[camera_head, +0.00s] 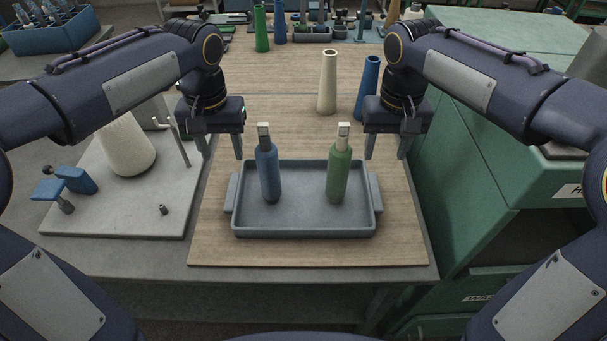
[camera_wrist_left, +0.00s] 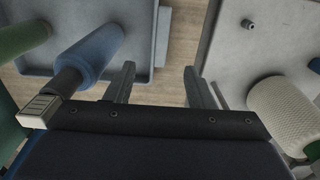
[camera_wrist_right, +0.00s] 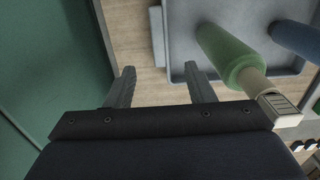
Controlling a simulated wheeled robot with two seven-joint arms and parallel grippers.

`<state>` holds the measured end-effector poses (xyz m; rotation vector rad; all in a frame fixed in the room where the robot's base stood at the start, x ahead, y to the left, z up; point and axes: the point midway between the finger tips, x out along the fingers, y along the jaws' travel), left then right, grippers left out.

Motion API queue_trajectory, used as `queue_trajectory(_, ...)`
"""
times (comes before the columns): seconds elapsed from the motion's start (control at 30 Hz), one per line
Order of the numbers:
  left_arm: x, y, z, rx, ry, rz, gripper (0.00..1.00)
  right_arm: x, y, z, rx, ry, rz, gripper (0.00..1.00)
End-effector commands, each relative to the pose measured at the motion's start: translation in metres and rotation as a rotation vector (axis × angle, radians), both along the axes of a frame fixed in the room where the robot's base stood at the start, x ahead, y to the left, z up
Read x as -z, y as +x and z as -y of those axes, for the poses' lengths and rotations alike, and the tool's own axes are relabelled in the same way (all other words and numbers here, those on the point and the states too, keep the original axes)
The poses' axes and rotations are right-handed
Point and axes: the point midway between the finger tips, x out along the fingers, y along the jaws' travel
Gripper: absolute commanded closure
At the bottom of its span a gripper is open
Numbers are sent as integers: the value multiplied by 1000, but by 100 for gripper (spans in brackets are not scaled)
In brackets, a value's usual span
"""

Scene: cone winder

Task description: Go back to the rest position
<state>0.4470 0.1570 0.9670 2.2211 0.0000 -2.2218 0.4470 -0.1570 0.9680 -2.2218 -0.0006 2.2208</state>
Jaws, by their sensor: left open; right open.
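My left gripper (camera_head: 223,146) is open and empty above the wooden board, just left of the grey tray (camera_head: 302,228). Its two spread fingers also show in the left wrist view (camera_wrist_left: 158,88). My right gripper (camera_head: 386,147) is open and empty, just right of the tray's far corner. Its spread fingers also show in the right wrist view (camera_wrist_right: 159,88). In the tray stand a blue bottle-shaped piece (camera_head: 268,175) with a dark neck and a green one (camera_head: 338,175) with a pale neck. Both have light tops, and neither gripper touches them.
A cream cone (camera_head: 328,85) and a blue cone (camera_head: 367,88) stand behind the tray, the blue one close to my right gripper. A large white yarn cone (camera_head: 125,148) stands on a plate at left. Green cabinets (camera_head: 480,190) border the right side. The board's front strip is clear.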

Motion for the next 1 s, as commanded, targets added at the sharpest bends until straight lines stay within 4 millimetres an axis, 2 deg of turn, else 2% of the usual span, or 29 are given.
queue_trajectory(0.2, -2, -2, -2, -1, -3, 3, 51, -1, -2, 2, 2, 5, 2, 51)
queue_trajectory(0.33, -17, -21, -15, -7, -37, 32, 51, -14, -20, 17, 12, 60, 26, 51)
queue_trajectory(0.43, -33, -53, -33, -18, -93, 83, 51, -29, -51, 36, 28, 140, 73, 51)
queue_trajectory(0.53, -44, -93, -49, -36, -162, 154, 51, -40, -91, 52, 47, 227, 145, 51)
queue_trajectory(0.7, -46, -157, -60, -81, -269, 291, 51, -44, -155, 60, 88, 326, 290, 51)
queue_trajectory(0.83, -38, -190, -56, -113, -325, 386, 51, -38, -189, 56, 118, 357, 388, 51)
queue_trajectory(1.0, -28, -210, -50, -140, -362, 460, 51, -28, -210, 50, 140, 367, 459, 51)
